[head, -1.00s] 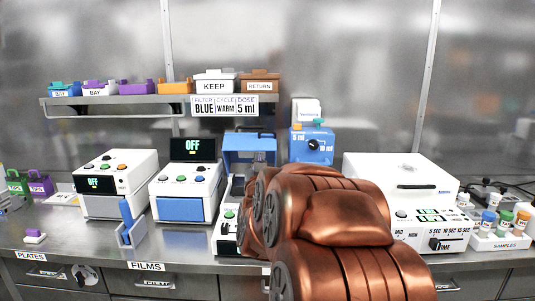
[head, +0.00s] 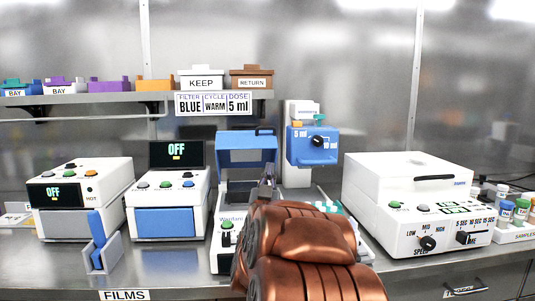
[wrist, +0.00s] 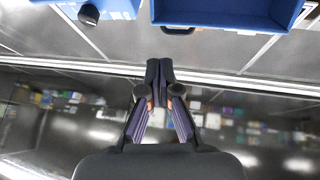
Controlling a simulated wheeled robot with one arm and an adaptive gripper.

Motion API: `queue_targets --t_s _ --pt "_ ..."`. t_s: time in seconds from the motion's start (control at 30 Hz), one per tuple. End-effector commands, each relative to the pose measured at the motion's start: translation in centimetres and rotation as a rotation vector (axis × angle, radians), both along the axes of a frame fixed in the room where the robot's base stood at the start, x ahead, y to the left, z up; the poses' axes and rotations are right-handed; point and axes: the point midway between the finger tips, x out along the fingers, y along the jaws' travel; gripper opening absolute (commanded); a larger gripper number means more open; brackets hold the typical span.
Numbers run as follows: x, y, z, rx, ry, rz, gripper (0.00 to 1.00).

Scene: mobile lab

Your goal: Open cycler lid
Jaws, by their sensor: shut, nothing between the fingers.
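The cycler is the white machine (head: 229,237) in the middle of the bench with a blue lid (head: 247,141). The lid stands raised at the back, with a dark handle (head: 265,132) on its top edge. My gripper (head: 268,176) is in front of the lid, over the machine's open top, and my copper arm hides much of the machine's right side. In the wrist view, my gripper (wrist: 159,66) is shut and empty. A blue panel, seemingly the lid (wrist: 222,13), shows beyond the fingertips with a dark handle (wrist: 178,31), apart from them.
A blue dosing unit (head: 311,147) stands behind and right of the cycler. A white machine with knobs (head: 405,205) is at right. Two white machines (head: 167,193) (head: 82,205) stand at left. A shelf (head: 130,97) with several bins hangs above.

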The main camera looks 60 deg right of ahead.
Motion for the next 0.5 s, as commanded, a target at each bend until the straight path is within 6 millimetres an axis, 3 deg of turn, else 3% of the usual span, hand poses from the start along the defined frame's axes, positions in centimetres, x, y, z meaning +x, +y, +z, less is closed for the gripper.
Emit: queue_targets --t_s 0.5 --pt "1.2 -1.2 1.5 0.002 0.002 0.010 0.00"
